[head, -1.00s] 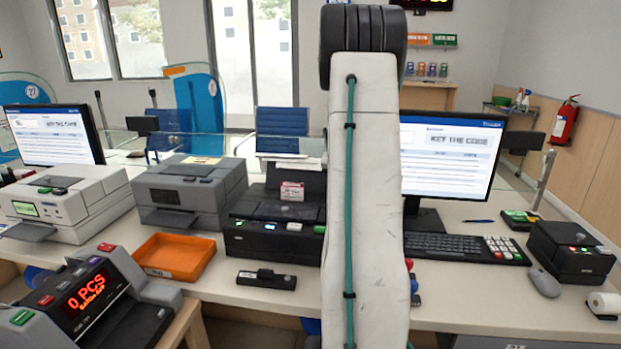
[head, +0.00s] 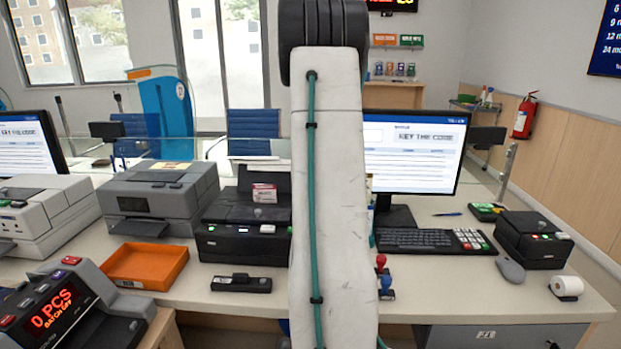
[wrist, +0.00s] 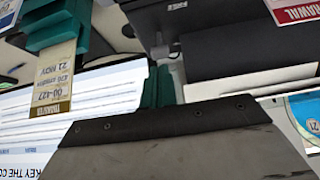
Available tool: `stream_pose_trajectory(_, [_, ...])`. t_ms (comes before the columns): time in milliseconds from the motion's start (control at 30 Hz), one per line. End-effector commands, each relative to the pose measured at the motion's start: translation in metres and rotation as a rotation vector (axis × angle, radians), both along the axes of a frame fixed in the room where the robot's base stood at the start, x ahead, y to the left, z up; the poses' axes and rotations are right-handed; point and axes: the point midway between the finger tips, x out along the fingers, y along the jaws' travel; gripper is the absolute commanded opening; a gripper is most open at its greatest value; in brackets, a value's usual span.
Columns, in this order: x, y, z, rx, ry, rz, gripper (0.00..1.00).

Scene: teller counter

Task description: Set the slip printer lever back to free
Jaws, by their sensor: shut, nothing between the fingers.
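The slip printer (head: 243,240) is the black machine left of my arm in the head view, with a red-and-white slip (head: 265,194) standing in it. A small pale knob (head: 258,212) shows on its top; I cannot tell its setting. The wrist view is upside down and shows part of the dark printer (wrist: 230,45), with a FREE label (wrist: 173,6) near the top edge. My gripper (wrist: 158,87) shows there as teal fingers, shut and empty, close to the printer's dark edge; contact cannot be told. My arm hides it in the head view.
An orange tray (head: 145,266) and a small black device (head: 241,283) lie left of my arm. A monitor (head: 418,160), keyboard (head: 420,241) and two stamps (head: 384,278) are to the right. A teal holder with a dated tag (wrist: 58,75) is in the wrist view.

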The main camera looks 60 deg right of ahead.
Motion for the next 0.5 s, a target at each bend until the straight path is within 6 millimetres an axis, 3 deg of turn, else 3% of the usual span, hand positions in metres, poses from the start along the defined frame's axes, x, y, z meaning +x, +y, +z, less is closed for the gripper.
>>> stream_pose_trajectory(233, [-0.004,0.009,0.006,-0.001,-0.001,-0.002,0.0])
stream_pose_trajectory(500, [-0.025,0.044,0.029,-0.003,-0.002,-0.016,0.0])
